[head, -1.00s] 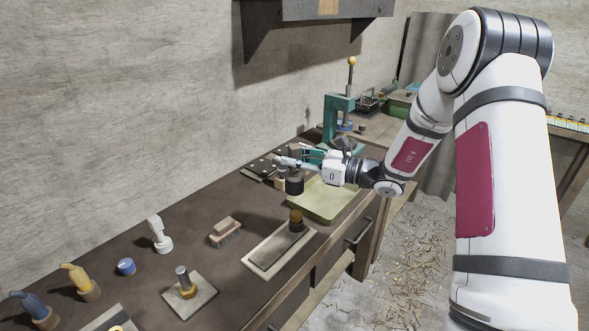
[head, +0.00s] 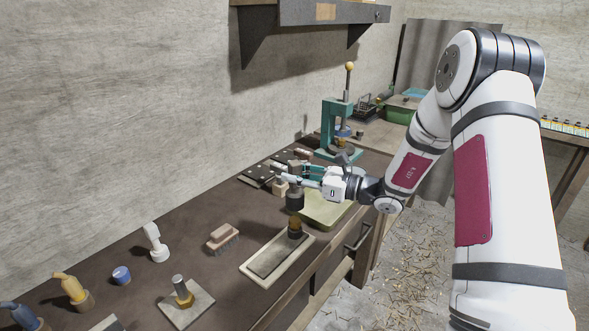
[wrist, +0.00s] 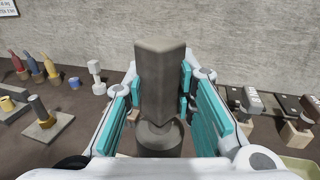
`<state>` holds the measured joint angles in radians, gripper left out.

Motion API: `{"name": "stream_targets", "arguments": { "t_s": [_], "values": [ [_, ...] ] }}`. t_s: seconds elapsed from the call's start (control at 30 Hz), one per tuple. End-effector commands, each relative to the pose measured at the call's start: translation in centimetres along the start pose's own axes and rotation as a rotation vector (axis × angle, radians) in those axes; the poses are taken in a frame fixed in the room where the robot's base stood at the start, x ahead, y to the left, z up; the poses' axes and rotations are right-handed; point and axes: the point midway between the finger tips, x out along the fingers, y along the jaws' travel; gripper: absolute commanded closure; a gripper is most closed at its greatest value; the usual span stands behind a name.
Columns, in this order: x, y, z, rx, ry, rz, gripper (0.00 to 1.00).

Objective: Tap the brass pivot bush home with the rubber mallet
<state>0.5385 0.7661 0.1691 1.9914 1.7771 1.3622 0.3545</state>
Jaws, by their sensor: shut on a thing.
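My gripper (head: 310,178) is shut on the upright, square-sided handle of the mallet (wrist: 162,85). The mallet's dark round head (head: 295,200) points down. It also shows at the bottom of the wrist view, below the handle. Mallet head and bush look very close or touching; I cannot tell which. The wrist view does not show the bush, as the mallet covers that area.
A brush (head: 224,237), a white upright tool (head: 155,242), a blue-and-white roll (head: 121,275) and a plate with a brass nut and pin (head: 183,292) stand to the left. A yellowish tray (head: 325,212) lies under my gripper. A green press (head: 338,130) stands behind.

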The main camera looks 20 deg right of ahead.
Motion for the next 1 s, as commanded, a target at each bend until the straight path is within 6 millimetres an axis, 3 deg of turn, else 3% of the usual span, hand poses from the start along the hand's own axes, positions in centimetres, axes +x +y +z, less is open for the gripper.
{"name": "stream_targets", "arguments": {
  "t_s": [0.2, 0.73, 1.0],
  "values": [
    [0.1, 0.0, -1.1, -0.001, -0.002, 0.001, 1.00],
    [0.1, 0.0, -1.1, -0.001, -0.002, 0.001, 1.00],
    [0.1, -0.1, -4.9, 0.002, -0.001, 0.000, 1.00]
  ]
}}
